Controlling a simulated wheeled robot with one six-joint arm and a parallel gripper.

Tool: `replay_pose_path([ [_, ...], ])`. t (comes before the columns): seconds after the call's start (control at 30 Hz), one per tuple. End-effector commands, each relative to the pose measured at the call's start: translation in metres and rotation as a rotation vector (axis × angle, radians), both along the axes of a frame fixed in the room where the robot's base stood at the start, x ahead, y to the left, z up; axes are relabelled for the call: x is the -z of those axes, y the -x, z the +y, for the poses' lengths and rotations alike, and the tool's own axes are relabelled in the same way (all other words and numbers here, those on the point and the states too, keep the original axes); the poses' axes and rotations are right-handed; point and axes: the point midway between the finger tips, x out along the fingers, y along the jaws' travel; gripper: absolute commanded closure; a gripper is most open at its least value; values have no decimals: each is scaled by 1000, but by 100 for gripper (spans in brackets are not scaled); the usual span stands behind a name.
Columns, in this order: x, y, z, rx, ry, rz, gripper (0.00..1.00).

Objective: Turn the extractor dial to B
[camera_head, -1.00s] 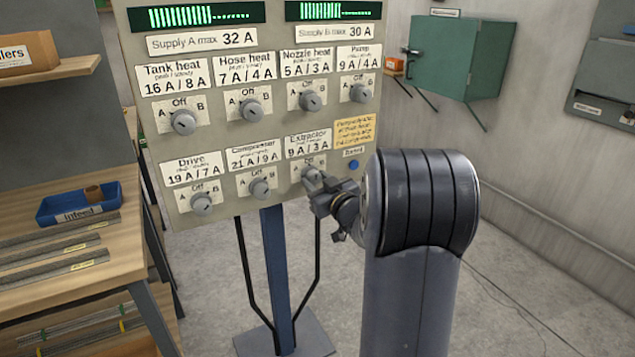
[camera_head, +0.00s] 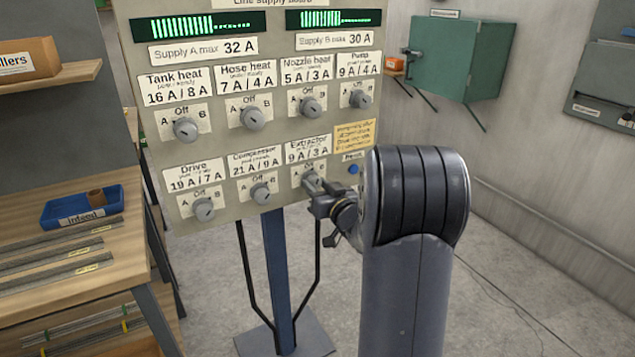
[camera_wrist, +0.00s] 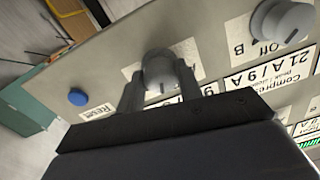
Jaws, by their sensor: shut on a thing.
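The extractor dial is a grey knob under the "Extractor 9 A / 3 A" label (camera_head: 306,150) on the supply board (camera_head: 240,160). In the head view my gripper (camera_head: 316,186) is at this dial and its fingers cover most of it. In the wrist view the dial (camera_wrist: 160,72) sits between the two fingers, and my gripper (camera_wrist: 158,90) is shut on it. The dial's pointer and most of its Off, A and B marks are hidden, so I cannot tell its setting.
The compressor dial (camera_head: 261,193) is just left of the extractor dial. A blue reset button (camera_head: 353,169) is to its right. Other dials, such as the nozzle heat dial (camera_head: 310,107), sit above. A green cabinet (camera_head: 460,60) hangs on the right wall.

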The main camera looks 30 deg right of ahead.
Motion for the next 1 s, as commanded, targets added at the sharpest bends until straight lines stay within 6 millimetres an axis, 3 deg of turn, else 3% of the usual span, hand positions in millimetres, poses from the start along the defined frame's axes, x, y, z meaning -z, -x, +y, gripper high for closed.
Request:
replay_pose_path([
  [0.5, -1, 0, 1, -1, -379, 14, 89],
  [1.0, 0, 0, 1, 0, -483, 17, 89],
])
